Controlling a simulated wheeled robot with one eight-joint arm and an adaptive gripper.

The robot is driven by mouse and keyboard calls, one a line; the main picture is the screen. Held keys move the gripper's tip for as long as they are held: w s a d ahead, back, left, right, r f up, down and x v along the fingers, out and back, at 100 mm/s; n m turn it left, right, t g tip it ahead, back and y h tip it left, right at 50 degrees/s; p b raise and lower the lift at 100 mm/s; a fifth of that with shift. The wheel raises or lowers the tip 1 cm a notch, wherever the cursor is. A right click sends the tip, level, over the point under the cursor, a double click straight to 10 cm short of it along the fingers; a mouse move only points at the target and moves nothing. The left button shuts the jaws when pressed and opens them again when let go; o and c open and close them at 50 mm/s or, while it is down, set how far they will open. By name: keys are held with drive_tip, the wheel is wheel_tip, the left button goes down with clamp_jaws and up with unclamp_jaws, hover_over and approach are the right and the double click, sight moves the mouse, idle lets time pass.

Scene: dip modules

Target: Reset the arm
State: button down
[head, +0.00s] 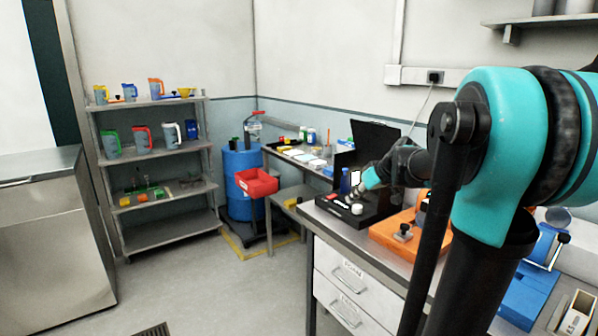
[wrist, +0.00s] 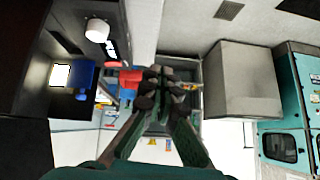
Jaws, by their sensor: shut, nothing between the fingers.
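My arm reaches in from the right of the head view, with a teal joint close to the camera. My gripper (head: 357,190) is at its far end, over or beside the open black case (head: 372,212) on the workbench; the exact gap is hard to tell. In the wrist view my gripper (wrist: 157,72) has its two dark fingers brought together at the tips, with nothing held. The case's white round cap (wrist: 97,30) and blue bottle (wrist: 84,76) lie left of the fingers there.
An orange case (head: 398,237) and a blue device (head: 528,292) stand on the workbench. A red bin (head: 257,183) is by a blue barrel (head: 240,165) beyond it. A shelf with jugs (head: 158,156) stands at back left. Floor left of the bench is clear.

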drive_tip(key=s+d+f+m+g+h, duration=0.1)
drive_tip(key=s+f+m+h, duration=0.1)
drive_tip(key=s+f, duration=0.9)
drive_tip(key=s+f+m+g+h, duration=0.1)
drive_tip(key=s+f+m+h, duration=0.2)
drive_tip(key=s+f, duration=0.8)
drive_tip(key=s+m, duration=0.1)
drive_tip(key=s, duration=0.4)
drive_tip(key=shift+s+d, duration=0.15)
drive_tip(key=shift+d, duration=0.2)
drive_tip(key=shift+r, duration=0.1)
